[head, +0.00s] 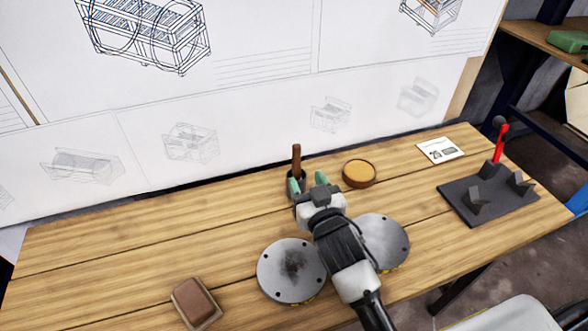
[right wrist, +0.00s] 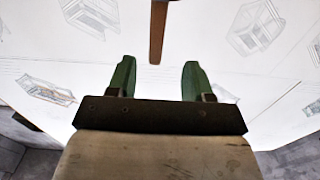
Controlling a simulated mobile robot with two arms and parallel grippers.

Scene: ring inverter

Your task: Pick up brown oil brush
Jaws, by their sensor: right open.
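The brown oil brush (head: 297,158) stands upright with its handle showing above a dark holder (head: 303,177) at the back of the table. The brush's lower end is hidden. My right gripper (head: 307,184) is in front of the brush, its green fingers apart and nothing seen between them. In the right wrist view the brown handle (right wrist: 157,32) shows ahead of and between the open fingertips (right wrist: 157,72), apart from them. My left gripper is in neither view.
Two grey discs (head: 292,270) (head: 384,242) lie under and beside my right arm. A round yellow dish (head: 359,173) is right of the brush. A brown block (head: 195,301) lies front left. A white card (head: 440,150) and a dark fixture with a red lever (head: 490,199) are at right.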

